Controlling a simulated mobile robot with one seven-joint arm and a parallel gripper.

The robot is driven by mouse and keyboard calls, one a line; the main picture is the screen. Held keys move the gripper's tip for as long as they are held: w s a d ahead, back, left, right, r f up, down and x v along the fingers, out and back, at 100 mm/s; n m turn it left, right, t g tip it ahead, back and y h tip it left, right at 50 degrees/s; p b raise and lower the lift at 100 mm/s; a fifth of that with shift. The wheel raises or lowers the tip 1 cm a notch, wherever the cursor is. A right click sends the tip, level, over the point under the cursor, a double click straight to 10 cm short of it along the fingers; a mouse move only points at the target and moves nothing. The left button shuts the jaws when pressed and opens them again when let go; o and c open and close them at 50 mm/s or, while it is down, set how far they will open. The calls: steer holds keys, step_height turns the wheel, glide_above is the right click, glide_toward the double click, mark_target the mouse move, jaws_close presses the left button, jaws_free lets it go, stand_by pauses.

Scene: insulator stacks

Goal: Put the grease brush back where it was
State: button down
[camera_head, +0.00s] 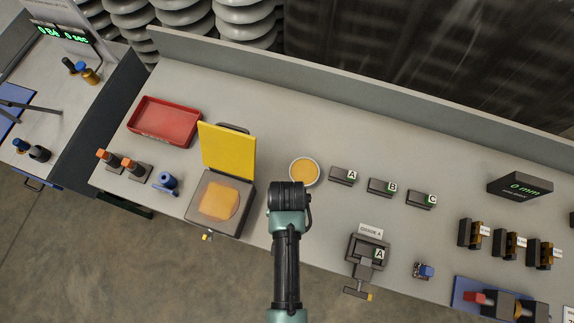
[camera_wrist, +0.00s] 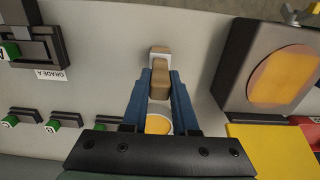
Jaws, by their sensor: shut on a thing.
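My gripper (camera_wrist: 160,85) is shut on the grease brush (camera_wrist: 160,82), a tan-brown piece with a paler band at its far end, gripped between the two blue fingers. In the head view my wrist covers the brush and the fingertips. A round pot of yellow-orange grease (camera_head: 304,171) stands on the bench just behind my wrist. In the wrist view the pot (camera_wrist: 158,124) shows between the fingers, partly hidden by them. I cannot tell whether the brush touches the bench.
An open box (camera_head: 190,208) with a raised yellow lid (camera_head: 228,150) and an orange disc inside stands to the left. A red tray (camera_head: 165,121) lies behind it. Blocks marked A, B, C (camera_head: 380,187) and a grade A fixture (camera_head: 368,248) are to the right.

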steer(key=c, duration=0.7)
jaws_free()
steer(key=shift+f, duration=0.1)
